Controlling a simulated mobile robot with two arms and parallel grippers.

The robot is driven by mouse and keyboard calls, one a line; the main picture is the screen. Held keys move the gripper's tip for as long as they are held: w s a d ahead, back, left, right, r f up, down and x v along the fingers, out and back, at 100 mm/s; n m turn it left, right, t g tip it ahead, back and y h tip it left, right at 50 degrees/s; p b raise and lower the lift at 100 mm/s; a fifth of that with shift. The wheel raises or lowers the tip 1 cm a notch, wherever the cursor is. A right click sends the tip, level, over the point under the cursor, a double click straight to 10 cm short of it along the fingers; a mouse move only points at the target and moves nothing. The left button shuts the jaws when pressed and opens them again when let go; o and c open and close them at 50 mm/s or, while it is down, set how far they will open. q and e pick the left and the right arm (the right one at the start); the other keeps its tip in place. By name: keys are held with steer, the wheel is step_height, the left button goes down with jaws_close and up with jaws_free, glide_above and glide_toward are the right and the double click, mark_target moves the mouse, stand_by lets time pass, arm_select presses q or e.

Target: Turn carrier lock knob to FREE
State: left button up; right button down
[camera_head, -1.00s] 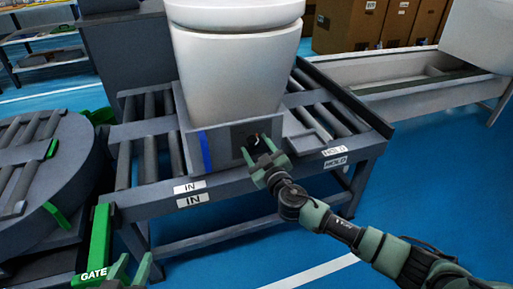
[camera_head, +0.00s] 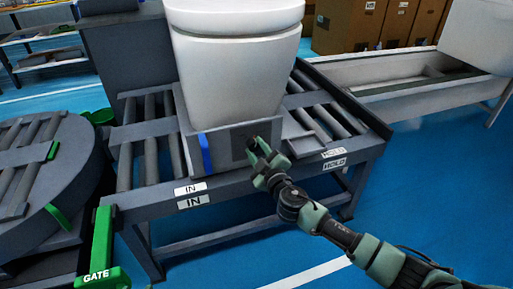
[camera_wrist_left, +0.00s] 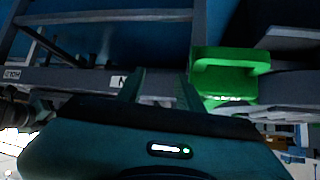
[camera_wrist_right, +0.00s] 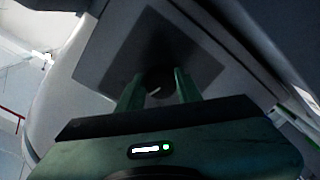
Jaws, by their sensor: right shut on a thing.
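The carrier lock knob (camera_wrist_right: 160,80) is a dark round knob with a pale mark, on a dark square plate (camera_wrist_right: 122,45) in the right wrist view. The plate (camera_head: 239,141) also shows on the front of the carrier (camera_head: 222,160) in the head view, where my gripper hides the knob. My right gripper (camera_head: 260,146) is shut on the knob, with one finger on each side of it. My left gripper (camera_wrist_left: 160,88) shows in the left wrist view, its fingers apart with nothing seen between them. I cannot read any lock wording.
A white toilet (camera_head: 238,65) stands on the carrier, above my right gripper. A blue strip (camera_head: 205,153) marks the carrier's front. The roller table (camera_head: 235,178) has IN and HOLD labels. A green GATE handle (camera_head: 101,245) stands at the lower left, and blue floor lies in front.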

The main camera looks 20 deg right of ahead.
steer(key=n, duration=0.1)
steer(key=n+p, duration=0.1)
steer(key=n, duration=0.1)
steer(key=n+p, duration=0.1)
steer(key=n, duration=0.1)
steer(key=shift+r, duration=0.25)
steer(key=shift+n+p, duration=0.35)
steer(key=shift+n, duration=0.25)
steer(key=n+p, duration=0.1)
steer(key=n, duration=0.3)
steer(key=shift+h+p, duration=0.3)
arm_select(q)
steer(key=s+a+f+g, duration=0.1)
steer(key=s+f+g, duration=0.1)
steer(key=s, duration=0.3)
steer(key=s+a+f+g+y, duration=0.1)
steer(key=s+a+f+g, duration=0.1)
steer(key=s+g, duration=0.2)
steer(key=shift+s+a+f+y, duration=0.25)
steer(key=shift+s+a+y, duration=0.05)
steer(key=shift+s, duration=0.6)
arm_select(e)
steer(key=shift+n, duration=0.7)
arm_select(q)
steer(key=shift+f, duration=0.2)
arm_select(e)
steer(key=c, duration=0.9)
jaws_free()
steer(key=shift+a, duration=0.1)
steer(key=shift+c, duration=0.2)
